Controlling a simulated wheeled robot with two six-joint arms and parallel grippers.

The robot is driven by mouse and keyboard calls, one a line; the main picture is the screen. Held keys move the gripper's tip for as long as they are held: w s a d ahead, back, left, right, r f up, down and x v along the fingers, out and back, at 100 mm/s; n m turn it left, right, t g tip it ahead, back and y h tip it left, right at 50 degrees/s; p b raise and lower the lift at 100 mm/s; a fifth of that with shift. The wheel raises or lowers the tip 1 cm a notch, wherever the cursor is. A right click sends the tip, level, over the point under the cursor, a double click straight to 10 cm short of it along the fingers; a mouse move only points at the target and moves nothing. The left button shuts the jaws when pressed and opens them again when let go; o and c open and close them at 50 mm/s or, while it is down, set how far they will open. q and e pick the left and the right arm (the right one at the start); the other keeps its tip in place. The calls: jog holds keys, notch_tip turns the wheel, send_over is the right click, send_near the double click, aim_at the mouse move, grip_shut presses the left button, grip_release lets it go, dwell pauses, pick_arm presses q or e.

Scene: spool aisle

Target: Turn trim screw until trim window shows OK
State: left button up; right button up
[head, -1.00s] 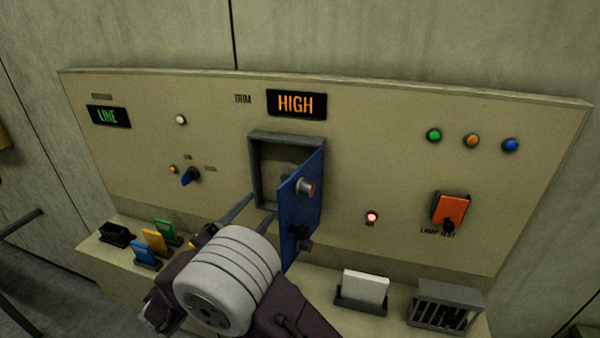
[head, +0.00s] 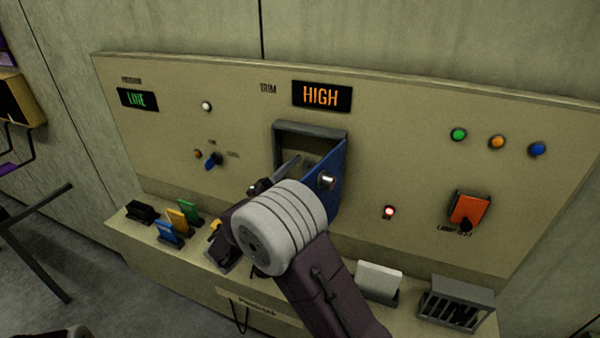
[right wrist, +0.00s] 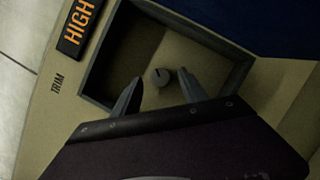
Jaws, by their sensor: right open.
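The trim window (head: 321,96) reads HIGH in orange in the head view; it also shows at the top left of the right wrist view (right wrist: 76,27). Below it, a framed recess (head: 310,129) has its blue door (head: 336,178) swung open to the right. In the right wrist view the trim screw (right wrist: 161,77), a small round grey head with a dark slot, sits inside the recess. My right gripper (right wrist: 161,88) is open, its two fingers on either side of the screw in that view, with no visible contact. In the head view its wrist hides the lower recess. My left gripper is not in view.
The open door with its knob (head: 326,180) stands close to the right of my right gripper. Colored cards (head: 178,222) and a white card (head: 379,280) stand on the ledge below.

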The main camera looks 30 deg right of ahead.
jog(key=shift+c, duration=0.2)
jog(key=shift+d, duration=0.1)
grip_shut()
jog(key=shift+f+n, duration=0.1)
jog(key=shift+n, duration=0.3)
jog(key=shift+s+d+f+n+t+p, duration=0.1)
jog(key=shift+n+t+p, duration=0.65)
jog(key=shift+n, duration=0.95)
jog(key=shift+d+f+n+t+p, duration=0.1)
jog(key=shift+n+t+p, duration=0.3)
jog(key=shift+n+t, duration=1)
jog(key=shift+n+g, duration=0.35)
jog(key=shift+n, duration=0.15)
jog(key=shift+c, duration=0.3)
grip_release()
jog(key=shift+o, duration=0.5)
jog(key=shift+a, duration=0.1)
